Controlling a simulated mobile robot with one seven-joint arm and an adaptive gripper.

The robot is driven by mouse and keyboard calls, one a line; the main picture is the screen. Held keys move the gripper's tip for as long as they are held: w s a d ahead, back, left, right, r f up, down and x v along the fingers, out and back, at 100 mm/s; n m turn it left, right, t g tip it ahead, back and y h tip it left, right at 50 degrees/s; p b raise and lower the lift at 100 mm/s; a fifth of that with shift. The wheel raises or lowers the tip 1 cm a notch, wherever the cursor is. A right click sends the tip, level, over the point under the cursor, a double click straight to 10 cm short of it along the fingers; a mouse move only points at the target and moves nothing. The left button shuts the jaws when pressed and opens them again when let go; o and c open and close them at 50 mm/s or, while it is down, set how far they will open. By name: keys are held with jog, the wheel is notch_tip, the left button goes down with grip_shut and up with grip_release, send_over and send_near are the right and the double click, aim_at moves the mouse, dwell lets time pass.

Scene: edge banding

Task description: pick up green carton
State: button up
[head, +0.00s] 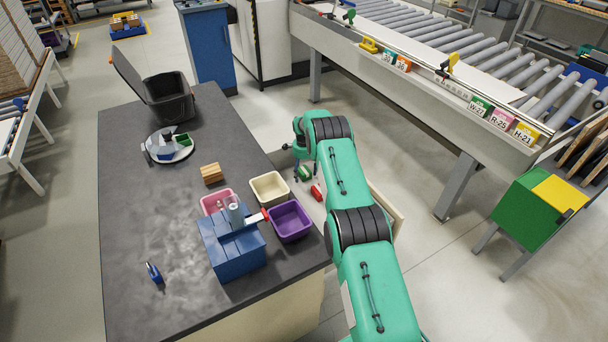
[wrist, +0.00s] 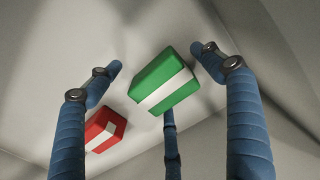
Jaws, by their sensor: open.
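The green carton (wrist: 165,80) has a white band and shows between my gripper's spread fingers in the wrist view. My gripper (wrist: 160,65) is open, with fingers to the left and right of the carton and a third finger below it. No finger clearly closes on the carton. In the head view the green carton (head: 305,173) is small, beside my gripper (head: 294,172) at the end of the teal arm, right of the dark table. My arm partly hides that area.
A red carton (wrist: 105,130) lies close to the green one, near the left finger; it also shows in the head view (head: 317,192). The dark table (head: 140,220) holds a purple bin (head: 290,221), a cream bin (head: 270,188) and a blue box (head: 231,247). A roller conveyor (head: 430,85) stands behind.

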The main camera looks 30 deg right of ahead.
aim_at(303, 170)
jog(key=shift+c, duration=0.2)
jog(key=c, duration=1.4)
jog(key=shift+r+p, duration=1.1)
jog(key=shift+r, duration=3.9)
